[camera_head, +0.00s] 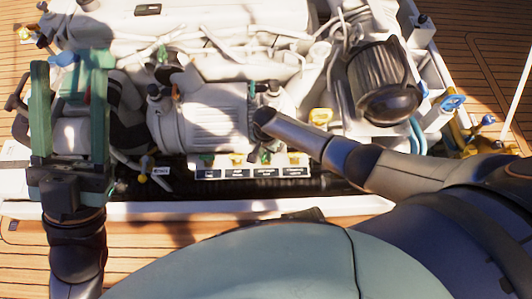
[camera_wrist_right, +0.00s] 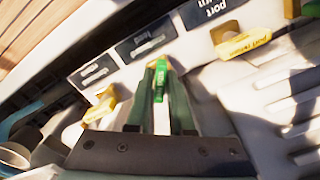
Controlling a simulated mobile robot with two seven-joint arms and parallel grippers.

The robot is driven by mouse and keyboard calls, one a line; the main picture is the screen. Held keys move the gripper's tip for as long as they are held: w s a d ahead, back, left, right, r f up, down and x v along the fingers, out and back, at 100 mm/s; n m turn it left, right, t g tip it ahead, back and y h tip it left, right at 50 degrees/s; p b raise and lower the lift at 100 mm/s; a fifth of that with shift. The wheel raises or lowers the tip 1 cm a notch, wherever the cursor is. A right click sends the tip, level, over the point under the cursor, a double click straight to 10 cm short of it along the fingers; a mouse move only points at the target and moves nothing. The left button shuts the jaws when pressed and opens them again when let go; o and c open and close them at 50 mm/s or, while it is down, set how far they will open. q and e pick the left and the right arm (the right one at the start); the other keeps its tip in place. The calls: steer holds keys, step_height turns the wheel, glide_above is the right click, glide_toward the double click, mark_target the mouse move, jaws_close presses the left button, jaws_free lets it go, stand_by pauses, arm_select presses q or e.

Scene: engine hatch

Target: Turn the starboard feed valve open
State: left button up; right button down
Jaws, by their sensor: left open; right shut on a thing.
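The starboard feed valve appears as a small bright green handle (camera_wrist_right: 160,66) in the right wrist view. It stands beside a dark label (camera_wrist_right: 146,40) ending in "feed"; the first word is too blurred to read. My right gripper (camera_wrist_right: 160,76) is shut on this handle, with a finger on either side. In the head view, my right arm reaches in from the right over the valve row, and its fingers are mostly hidden. My left gripper (camera_head: 72,64) is open and empty, raised at the far left. I cannot tell how far the valve is turned.
Yellow handles flank the green one: one by the port label (camera_wrist_right: 238,42), one on the other side (camera_wrist_right: 100,106). The white engine block (camera_head: 215,115) lies close behind the row. A dark ribbed cylinder (camera_head: 380,80) stands right. The white hatch edge (camera_head: 160,211) runs in front.

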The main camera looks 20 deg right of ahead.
steer(key=shift+n, duration=0.3)
steer(key=n+p, duration=0.1)
steer(key=n, duration=0.1)
steer(key=shift+n, duration=0.3)
steer(key=shift+n+p, duration=0.55)
steer(key=shift+n, duration=1.25)
steer(key=c, duration=0.8)
jaws_free()
